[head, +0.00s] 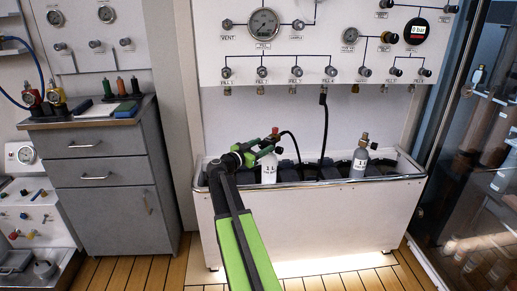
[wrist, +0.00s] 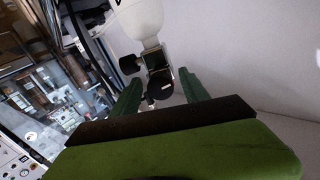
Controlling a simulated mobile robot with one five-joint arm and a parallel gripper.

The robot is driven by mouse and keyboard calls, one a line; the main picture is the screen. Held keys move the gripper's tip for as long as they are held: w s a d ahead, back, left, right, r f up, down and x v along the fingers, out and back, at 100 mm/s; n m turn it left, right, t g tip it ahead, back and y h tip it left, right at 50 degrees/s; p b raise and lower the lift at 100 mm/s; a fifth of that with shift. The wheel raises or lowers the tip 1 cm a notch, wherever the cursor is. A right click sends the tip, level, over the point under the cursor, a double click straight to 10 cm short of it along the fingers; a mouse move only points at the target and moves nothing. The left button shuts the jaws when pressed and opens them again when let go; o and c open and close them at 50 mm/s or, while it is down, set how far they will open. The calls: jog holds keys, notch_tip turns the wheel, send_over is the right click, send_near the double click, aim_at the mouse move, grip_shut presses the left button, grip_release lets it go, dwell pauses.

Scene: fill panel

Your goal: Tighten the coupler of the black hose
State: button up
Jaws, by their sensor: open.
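A white cylinder (head: 269,169) stands upright in the trough, with a red-topped valve (head: 274,136). A black hose (head: 325,128) hangs from the rightmost fill outlet on the panel and drops behind the trough's front. A black hose length (head: 294,146) arches beside the white cylinder's valve; whether both are one hose is hidden. My gripper (head: 268,149) is at that valve, open. In the wrist view, my gripper's green fingers (wrist: 162,85) stand apart on either side of a black fitting (wrist: 160,83) below the white cylinder (wrist: 140,18). I cannot tell whether they touch it.
A grey cylinder (head: 359,162) stands further right in the white trough (head: 310,220). The panel (head: 290,72) with gauges and valves is above. A grey drawer cabinet (head: 100,165) stands at left, a glass-fronted cabinet (head: 480,170) at right. Wooden floor (head: 150,270) is clear in front.

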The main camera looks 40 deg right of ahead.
jog(key=a, duration=1.7)
jog(key=shift+s+a+r, duration=0.15)
jog(key=shift+s+a, duration=0.05)
jog(key=shift+s, duration=0.25)
jog(key=shift+w, duration=0.1)
jog(key=a+f+n+t+y, duration=0.1)
jog(key=a+f+n+y, duration=0.6)
jog(key=a+f, duration=1.05)
jog(key=s+a+f+n+g+y, duration=0.1)
jog(key=s+a+f+n+y, duration=0.1)
jog(key=a+n+y, duration=0.35)
jog(key=s+a+f+n+y, duration=0.2)
jog(key=s+a, duration=0.1)
jog(key=a, duration=0.5)
jog(key=s+a+f+n+g+y, duration=0.1)
jog(key=s+a+f+n+y, duration=0.2)
jog(key=a, duration=0.4)
notch_tip(320, 180, up, 34)
jog(key=n+p, duration=0.1)
jog(key=p, duration=3.2)
jog(key=shift+w+r+p, duration=0.2)
jog(key=shift+w+p, duration=0.1)
jog(key=shift+w, duration=0.1)
